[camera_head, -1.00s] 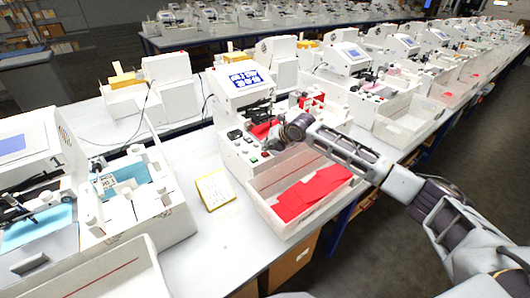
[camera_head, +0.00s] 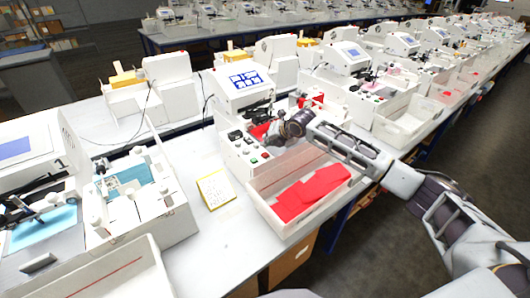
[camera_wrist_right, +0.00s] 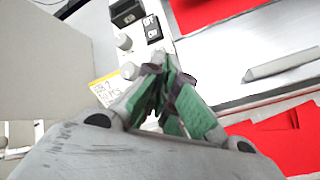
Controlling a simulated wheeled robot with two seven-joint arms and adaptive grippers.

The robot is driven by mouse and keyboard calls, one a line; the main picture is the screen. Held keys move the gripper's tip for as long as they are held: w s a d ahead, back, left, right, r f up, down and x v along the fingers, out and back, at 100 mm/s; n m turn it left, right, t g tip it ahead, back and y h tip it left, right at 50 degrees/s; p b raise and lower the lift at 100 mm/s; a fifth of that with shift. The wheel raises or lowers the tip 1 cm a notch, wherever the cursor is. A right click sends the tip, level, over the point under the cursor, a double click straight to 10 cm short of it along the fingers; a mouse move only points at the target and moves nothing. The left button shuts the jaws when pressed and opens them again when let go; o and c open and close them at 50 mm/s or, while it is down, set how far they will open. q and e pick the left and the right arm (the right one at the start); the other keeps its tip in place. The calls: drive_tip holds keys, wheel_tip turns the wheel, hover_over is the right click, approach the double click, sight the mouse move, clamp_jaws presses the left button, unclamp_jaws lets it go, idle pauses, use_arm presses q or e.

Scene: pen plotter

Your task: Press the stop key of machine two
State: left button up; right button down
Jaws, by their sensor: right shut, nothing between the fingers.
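Machine two (camera_head: 240,97) is the white plotter with the lit blue screen, mid-left of the head view. Its front panel (camera_head: 230,148) carries dark switches, a small green key (camera_head: 254,158) and a small red key (camera_head: 265,154). I cannot read which is stop. My right gripper (camera_head: 275,138) is above the right part of this panel, near the red key. In the wrist view its green-padded fingers (camera_wrist_right: 164,75) are shut and empty, over the panel beside white knobs (camera_wrist_right: 124,42) and a black rocker switch (camera_wrist_right: 152,26). The fingers hide part of the panel; contact cannot be told.
A white tray (camera_head: 263,207) with red sheets (camera_head: 312,192) sits in front of machine two. A yellow-edged card (camera_head: 216,189) lies on the table to its left. Machine one (camera_head: 32,150) stands further left. More plotters line the table to the right.

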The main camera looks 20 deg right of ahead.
sight(267, 153)
drive_tip(key=shift+r+p, duration=1.15)
drive_tip(key=shift+r, duration=0.4)
drive_tip(key=shift+f, duration=0.1)
